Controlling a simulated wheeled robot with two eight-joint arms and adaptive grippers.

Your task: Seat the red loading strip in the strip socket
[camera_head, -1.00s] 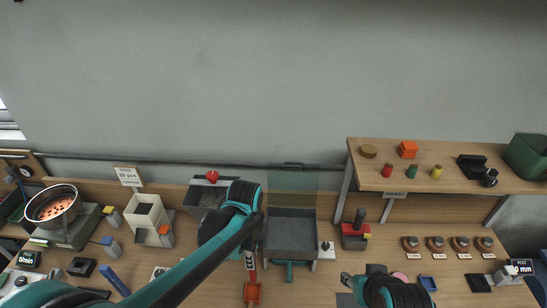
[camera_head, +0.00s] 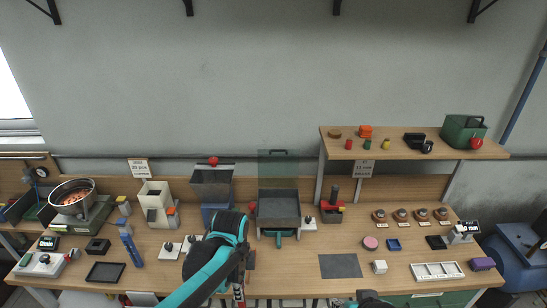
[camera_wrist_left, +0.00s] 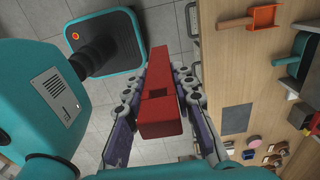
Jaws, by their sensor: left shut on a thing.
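My left gripper (camera_wrist_left: 160,100) is shut on a red strip (camera_wrist_left: 160,118), a long block with a dark square recess, in the left wrist view. The fingers lie along both of its sides, with grey floor beyond it and the bench edge to the right. In the head view my left arm covers most of the gripper (camera_head: 240,290), which hangs low at the bench's front edge. I cannot make out which fixture holds the strip socket. Of my right arm only a small part shows at the bottom edge; its gripper is not in view.
An orange scoop (camera_wrist_left: 262,17) lies on the bench. A grey open-topped bin (camera_head: 278,207) stands mid-bench, with a dark press-like device (camera_head: 332,207) to its right. A dark mat (camera_head: 340,266) and a white rack (camera_head: 437,271) lie front right. A shelf (camera_head: 400,150) overhangs the back right.

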